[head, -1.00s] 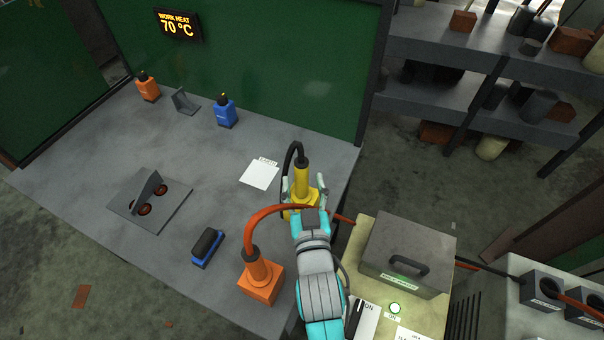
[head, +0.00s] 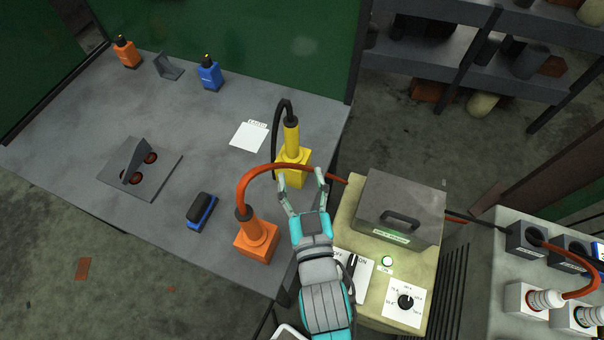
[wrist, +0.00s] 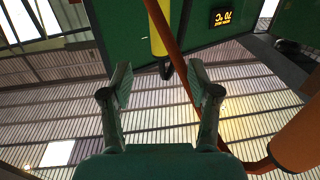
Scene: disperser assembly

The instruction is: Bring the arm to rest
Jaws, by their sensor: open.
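My gripper (head: 302,185) is open and empty at the right edge of the grey table (head: 75,95). In the head view its fingers spread in front of the yellow tool stand (head: 292,160), apart from it as far as I can tell. The yellow tool (head: 291,135) stands upright in that stand with a black cable. In the wrist view the gripper fingers (wrist: 160,85) are wide apart with nothing between their tips; the yellow tool (wrist: 158,35) and a red cable (wrist: 172,55) show beyond them.
An orange stand (head: 257,240) with a red cable arching up is left of my arm. A beige machine (head: 345,225) with a grey lidded box (head: 402,205) is close on the right.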

